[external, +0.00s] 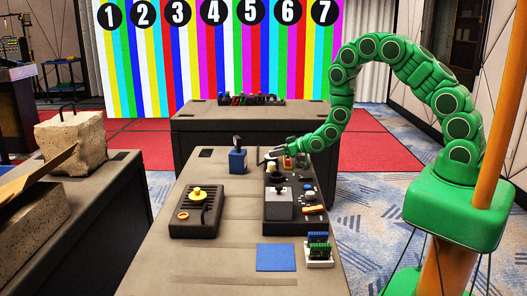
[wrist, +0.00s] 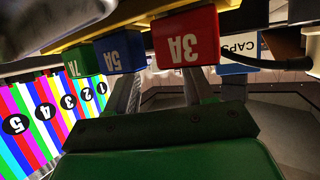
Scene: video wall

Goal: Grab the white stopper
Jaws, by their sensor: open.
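My gripper (external: 274,156) is over the far part of the dark control box (external: 291,222) in the external view. In the wrist view its two fingers (wrist: 166,88) stand apart with nothing held between them. A red block marked 3A (wrist: 186,37), a blue block marked 5A (wrist: 119,52) and a green block marked 7A (wrist: 82,62) appear just beyond the fingers. I cannot surely pick out the white stopper in either view. A small pale part (external: 274,168) shows just under the gripper, too small to identify.
A blue block with a lever (external: 238,160) stands left of the gripper. A dark box with a yellow knob (external: 197,192), a blue mat (external: 275,257) and a green connector part (external: 318,250) are on the table.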

